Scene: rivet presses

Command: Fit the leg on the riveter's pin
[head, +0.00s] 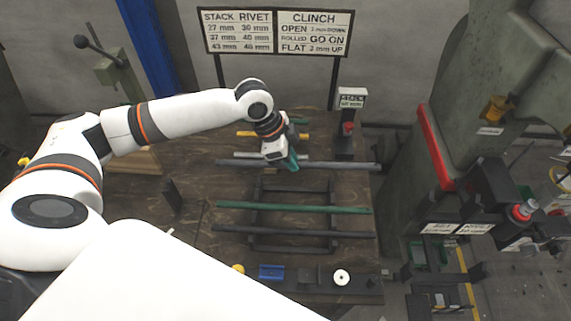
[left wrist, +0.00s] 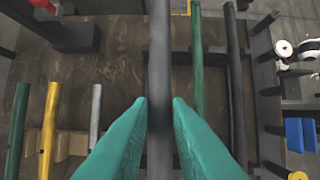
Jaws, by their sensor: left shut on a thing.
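My left gripper (head: 292,163) is over the back half of the table, fingers pointing down. In the left wrist view its teal fingers (left wrist: 159,104) are shut on a long dark grey bar (left wrist: 160,45), which looks like a leg. In the head view this bar (head: 345,165) lies crosswise; I cannot tell whether it touches the table. The riveter (head: 450,90) is the big grey-green machine at the right. A red-ringed, pin-like part (head: 524,211) stands on its black lower arm. My right gripper is not in view.
A green bar (head: 290,208) and a dark bar (head: 290,231) lie across a black frame (head: 253,222). Yellow (head: 258,134) and silver (head: 235,155) bars lie at the back. A black post (head: 346,142) with a stack sign stands at the table's back right. Small parts line the front.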

